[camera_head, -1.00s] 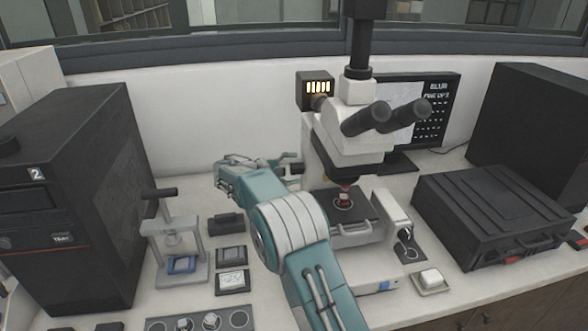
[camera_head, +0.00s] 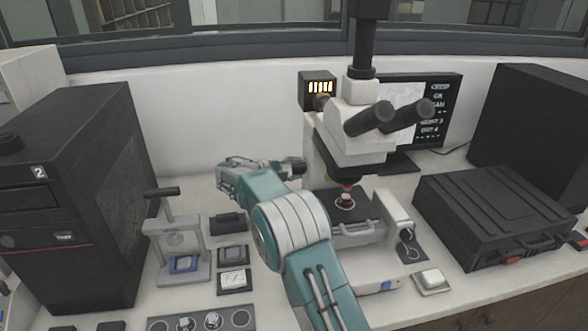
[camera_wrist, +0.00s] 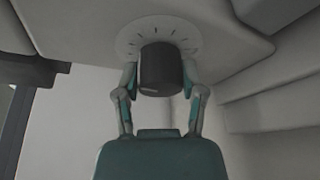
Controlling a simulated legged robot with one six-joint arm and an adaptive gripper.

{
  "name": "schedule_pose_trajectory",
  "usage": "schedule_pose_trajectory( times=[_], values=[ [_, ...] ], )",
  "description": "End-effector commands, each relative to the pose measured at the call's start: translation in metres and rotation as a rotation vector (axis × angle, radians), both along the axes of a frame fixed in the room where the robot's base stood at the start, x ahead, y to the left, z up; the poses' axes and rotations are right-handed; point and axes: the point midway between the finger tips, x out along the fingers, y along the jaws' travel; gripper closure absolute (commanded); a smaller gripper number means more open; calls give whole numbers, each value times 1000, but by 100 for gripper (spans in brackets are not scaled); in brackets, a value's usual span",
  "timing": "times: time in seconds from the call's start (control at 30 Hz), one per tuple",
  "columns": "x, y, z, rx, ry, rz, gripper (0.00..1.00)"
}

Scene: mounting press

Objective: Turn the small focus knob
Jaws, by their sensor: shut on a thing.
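The microscope (camera_head: 345,137) stands on the bench with its black eyepieces toward the right. In the wrist view, a black knob (camera_wrist: 160,70) sticks out from the microscope's pale side over a round dial plate (camera_wrist: 158,30) with tick marks. My gripper (camera_wrist: 160,85) is shut on this knob, one finger on each side. In the head view, my gripper (camera_head: 296,167) is at the microscope's left side, and the knob is hidden there. A screen (camera_head: 425,105) behind the microscope shows a pale picture and text starting with what looks like "CRISP".
A black case (camera_head: 492,215) stands right of the microscope. A small press (camera_head: 178,240) and several small blocks lie to the left, near a dark cabinet (camera_head: 75,200). A sample (camera_head: 345,199) sits on the microscope stage. Some bench is free in front of the cabinet.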

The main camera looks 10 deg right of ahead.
Motion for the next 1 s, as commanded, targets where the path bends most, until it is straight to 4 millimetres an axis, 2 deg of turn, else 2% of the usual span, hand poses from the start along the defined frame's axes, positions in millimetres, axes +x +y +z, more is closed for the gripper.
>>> schedule_pose_trajectory(
  times=[0.7, 1.0],
  values=[
    [-1, -5, -6, 0, -620, -7, 95],
    [-1, -6, -8, 1, -823, -9, 95]
  ],
)
